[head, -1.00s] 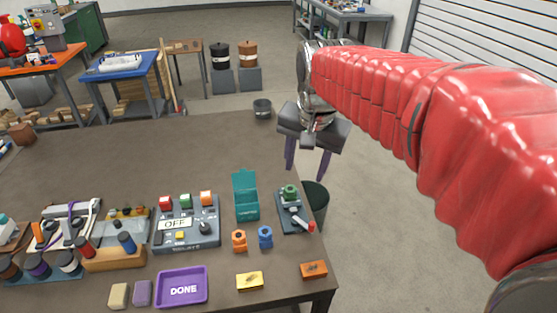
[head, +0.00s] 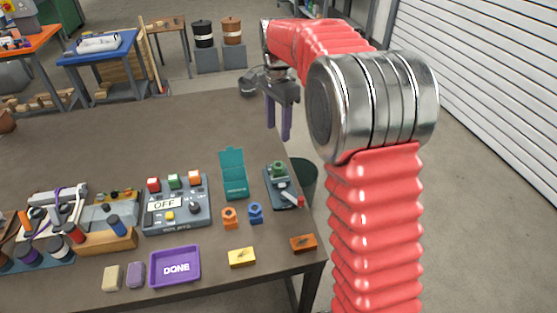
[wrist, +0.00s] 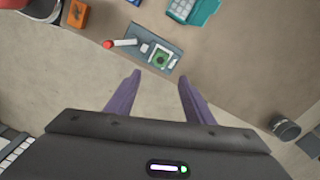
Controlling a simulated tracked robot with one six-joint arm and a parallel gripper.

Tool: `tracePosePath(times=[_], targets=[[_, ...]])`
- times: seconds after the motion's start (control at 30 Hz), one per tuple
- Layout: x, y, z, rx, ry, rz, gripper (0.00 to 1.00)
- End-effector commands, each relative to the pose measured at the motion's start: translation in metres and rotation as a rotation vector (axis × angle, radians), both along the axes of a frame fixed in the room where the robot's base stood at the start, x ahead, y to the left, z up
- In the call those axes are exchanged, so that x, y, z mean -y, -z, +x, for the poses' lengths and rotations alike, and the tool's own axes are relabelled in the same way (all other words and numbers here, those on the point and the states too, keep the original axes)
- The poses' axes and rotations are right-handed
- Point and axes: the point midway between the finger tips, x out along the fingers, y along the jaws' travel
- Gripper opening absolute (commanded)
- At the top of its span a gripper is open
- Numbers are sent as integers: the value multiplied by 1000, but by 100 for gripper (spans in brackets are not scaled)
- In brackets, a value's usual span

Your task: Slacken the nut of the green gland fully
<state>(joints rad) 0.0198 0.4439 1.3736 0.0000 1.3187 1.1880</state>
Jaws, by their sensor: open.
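The green gland (head: 278,168) stands on a dark grey base plate near the table's right edge, beside a lever with a red tip (head: 300,202). In the wrist view the green gland (wrist: 160,58) lies beyond my fingertips, on its plate. Its nut is too small to make out apart from the body. My gripper (head: 279,138) has two purple fingers pointing down, apart and empty. In the head view it shows above and behind the gland. In the wrist view my gripper (wrist: 158,78) has clear space between its fingers.
Left of the gland stand an open teal case (head: 234,178), a control box reading OFF (head: 176,215), and orange (head: 229,217) and blue (head: 256,212) fittings. A purple DONE tray (head: 175,267) lies in front. A dark bin (head: 305,178) stands beyond the table's right edge.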

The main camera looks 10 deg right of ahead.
Motion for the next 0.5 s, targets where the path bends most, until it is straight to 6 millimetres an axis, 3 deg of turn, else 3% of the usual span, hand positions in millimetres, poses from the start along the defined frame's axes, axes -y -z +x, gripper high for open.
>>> tracePosePath(times=[0.5], targets=[[0,6,3,-6,15,0,48]])
